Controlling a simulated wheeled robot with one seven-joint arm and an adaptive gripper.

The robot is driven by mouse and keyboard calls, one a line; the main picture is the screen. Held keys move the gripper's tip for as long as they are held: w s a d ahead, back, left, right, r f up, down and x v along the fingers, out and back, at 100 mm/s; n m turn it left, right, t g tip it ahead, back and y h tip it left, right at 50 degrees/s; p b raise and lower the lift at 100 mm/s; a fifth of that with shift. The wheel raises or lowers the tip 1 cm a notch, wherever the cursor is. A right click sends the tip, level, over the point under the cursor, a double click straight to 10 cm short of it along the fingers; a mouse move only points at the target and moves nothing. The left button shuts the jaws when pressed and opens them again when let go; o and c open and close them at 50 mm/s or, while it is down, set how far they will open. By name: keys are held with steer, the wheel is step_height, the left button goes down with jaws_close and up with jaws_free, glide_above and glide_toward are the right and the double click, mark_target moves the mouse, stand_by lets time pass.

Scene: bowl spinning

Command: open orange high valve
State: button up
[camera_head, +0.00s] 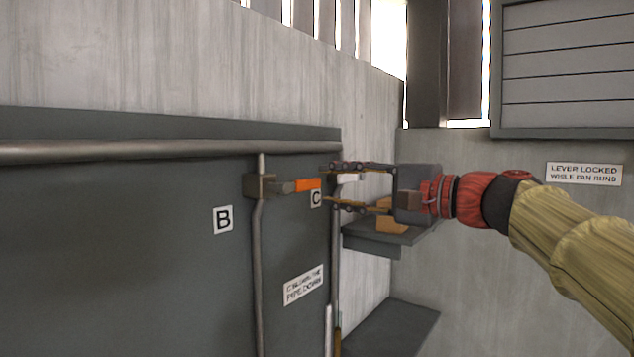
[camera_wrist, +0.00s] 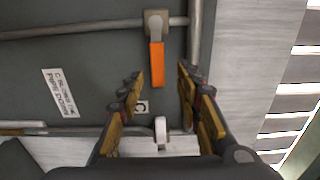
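The orange valve handle (camera_head: 307,185) sticks out sideways to the right from its grey-brown valve body (camera_head: 260,186) on a vertical pipe, between labels B and C. In the wrist view the orange handle (camera_wrist: 157,64) hangs down from its valve body (camera_wrist: 157,22), ahead of and between the fingertips. My gripper (camera_head: 333,186) is open and empty, with its two fingers one above the other, just right of the orange handle's free end. The gripper also shows in the wrist view (camera_wrist: 160,82), with a wide gap. I see no contact with the handle.
A white handle (camera_wrist: 161,130) on a neighbouring pipe lies low between the fingers in the wrist view; it is partly hidden behind the gripper in the head view (camera_head: 348,178). A grey shelf (camera_head: 372,243) stands below my gripper. A horizontal pipe (camera_head: 120,151) runs above the valve.

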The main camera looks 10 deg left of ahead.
mark_target(312, 185)
steer(key=p+x, duration=0.1)
steer(key=x, duration=0.4)
steer(key=shift+w+a+p, duration=0.2)
steer(key=shift+w+p, duration=0.15)
steer(key=shift+p, duration=0.05)
steer(key=shift+a, duration=0.3)
steer(key=shift+w+a+f, duration=0.2)
steer(key=shift+w+a, duration=0.1)
steer(key=shift+w, duration=0.05)
steer(key=shift+s, duration=0.1)
steer(key=shift+c, duration=0.2)
steer(key=shift+c, duration=0.7)
jaws_close()
